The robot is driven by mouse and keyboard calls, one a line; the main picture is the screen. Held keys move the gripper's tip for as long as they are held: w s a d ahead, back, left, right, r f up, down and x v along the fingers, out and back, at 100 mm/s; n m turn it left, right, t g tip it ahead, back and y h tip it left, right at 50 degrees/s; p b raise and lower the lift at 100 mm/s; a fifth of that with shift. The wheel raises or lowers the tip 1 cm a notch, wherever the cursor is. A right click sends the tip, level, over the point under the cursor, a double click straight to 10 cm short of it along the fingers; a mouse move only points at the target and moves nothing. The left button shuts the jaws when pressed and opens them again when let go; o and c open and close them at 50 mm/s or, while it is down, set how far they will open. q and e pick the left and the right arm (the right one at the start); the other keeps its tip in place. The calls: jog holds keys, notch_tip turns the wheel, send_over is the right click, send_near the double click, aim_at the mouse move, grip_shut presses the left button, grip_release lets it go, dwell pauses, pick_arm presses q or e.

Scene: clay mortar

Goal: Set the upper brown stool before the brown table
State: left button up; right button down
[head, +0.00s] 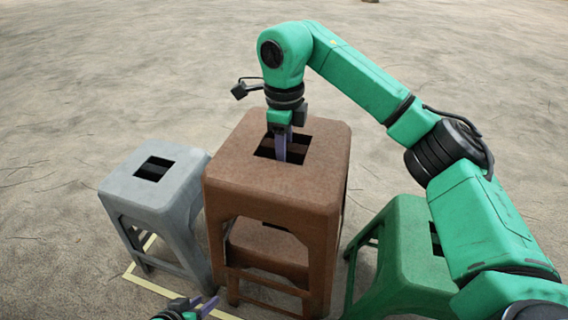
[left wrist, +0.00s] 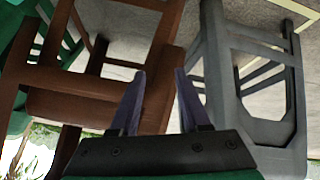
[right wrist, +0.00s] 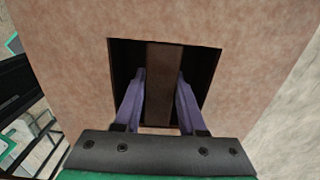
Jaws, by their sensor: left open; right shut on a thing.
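The upper brown stool (head: 240,165) stands upright over a lower brown stool (head: 265,250), whose seat shows between the upper one's legs. My right gripper (head: 283,157) reaches down into the square hole in the upper seat. In the right wrist view my right gripper (right wrist: 160,85) has a finger on each side of the brown bar (right wrist: 162,85) across that hole, shut on it. My left gripper (head: 192,310) is low in the head view, in front of the stools. Its fingers (left wrist: 160,85) are apart and empty in the left wrist view. No brown table shows.
A grey stool (head: 150,190) stands close on the left, and a green stool (head: 405,250) close on the right, partly behind my right arm. Yellow tape (head: 150,286) marks the ground near the grey stool.

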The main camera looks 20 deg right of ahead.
pick_arm(q)
jog(key=shift+a, duration=0.15)
pick_arm(e)
jog(key=shift+r, duration=0.3)
